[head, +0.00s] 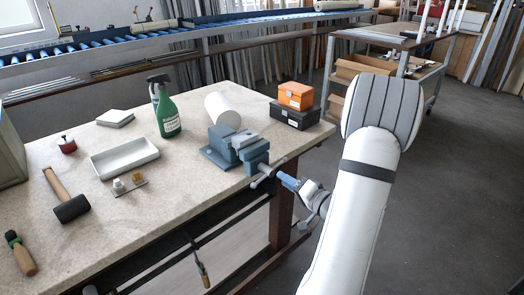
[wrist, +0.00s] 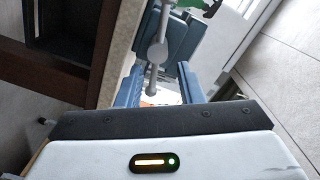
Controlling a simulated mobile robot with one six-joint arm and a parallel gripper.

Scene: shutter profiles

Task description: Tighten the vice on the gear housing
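The blue-grey vice (head: 238,148) is fixed near the front right edge of the workbench. Its handle bar (head: 264,173) sticks out over the edge; in the wrist view the bar (wrist: 152,72) hangs between my fingers. My gripper (head: 285,181) is at the handle, its fingers apart; in the wrist view my gripper (wrist: 160,80) shows a gap on both sides of the bar. Contact cannot be told. A white cylinder (head: 223,110) lies just behind the vice. I cannot pick out a gear housing for certain, and the jaw gap is not clear.
The workbench (head: 105,230) holds a green spray bottle (head: 167,115), a white tray (head: 124,158), a mallet (head: 68,200) and an orange box (head: 296,96) on a dark box (head: 295,115). A roller conveyor (head: 110,41) runs behind. The floor (head: 450,190) at right is clear.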

